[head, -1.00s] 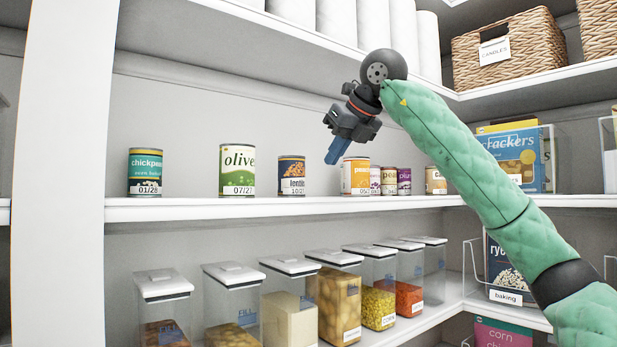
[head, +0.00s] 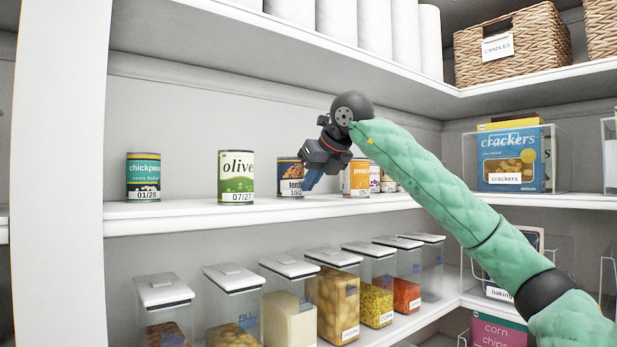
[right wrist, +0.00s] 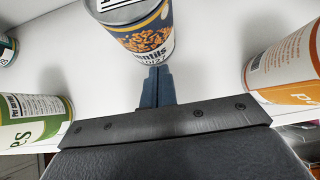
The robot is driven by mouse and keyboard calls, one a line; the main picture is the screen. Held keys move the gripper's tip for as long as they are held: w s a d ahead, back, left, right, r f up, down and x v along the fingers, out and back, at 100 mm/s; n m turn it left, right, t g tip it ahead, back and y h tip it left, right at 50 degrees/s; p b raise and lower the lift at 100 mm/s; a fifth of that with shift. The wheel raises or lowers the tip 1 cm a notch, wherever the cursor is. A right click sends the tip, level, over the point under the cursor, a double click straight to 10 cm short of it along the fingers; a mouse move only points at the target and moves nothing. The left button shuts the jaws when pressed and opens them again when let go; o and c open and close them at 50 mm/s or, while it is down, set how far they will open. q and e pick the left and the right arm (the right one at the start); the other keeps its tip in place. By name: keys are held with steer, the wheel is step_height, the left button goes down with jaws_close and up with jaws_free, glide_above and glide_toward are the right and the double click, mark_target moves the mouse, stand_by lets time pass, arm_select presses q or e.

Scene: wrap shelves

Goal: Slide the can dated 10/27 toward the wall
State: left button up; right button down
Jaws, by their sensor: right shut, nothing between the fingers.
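The lentils can (head: 287,174), dark blue with an orange picture, stands upright on the middle shelf. Its date label is partly covered by my right gripper in the head view. My right gripper (head: 311,181) is shut and empty, its blue fingers just in front of the can's right side. In the right wrist view the shut fingers (right wrist: 156,88) point at the lower front of the lentils can (right wrist: 143,38). They are at or very near its surface; I cannot tell whether they touch. The shelf's back wall (head: 190,120) is behind the can. My left gripper is out of view.
The olive can (head: 236,178) stands left of the lentils can, the chickpea can (head: 143,178) farther left. The peach can (head: 357,178) is close on the right, with smaller cans beyond. The upper shelf (head: 300,40) is overhead. Bare shelf lies between olive and lentils.

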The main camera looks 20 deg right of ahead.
mark_target(291, 181)
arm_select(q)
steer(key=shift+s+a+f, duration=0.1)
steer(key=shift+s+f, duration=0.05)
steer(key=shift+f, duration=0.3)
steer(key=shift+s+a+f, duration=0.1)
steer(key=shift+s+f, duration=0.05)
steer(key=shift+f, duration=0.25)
arm_select(e)
steer(key=shift+w+a, duration=0.1)
steer(key=shift+w, duration=0.25)
steer(key=w+a, duration=0.1)
steer(key=w, duration=0.3)
steer(key=w+a, duration=0.1)
steer(key=w, duration=0.2)
steer(key=shift+a, duration=0.3)
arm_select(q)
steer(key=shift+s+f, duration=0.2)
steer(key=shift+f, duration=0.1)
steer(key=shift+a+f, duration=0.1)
arm_select(e)
steer(key=shift+d, duration=0.1)
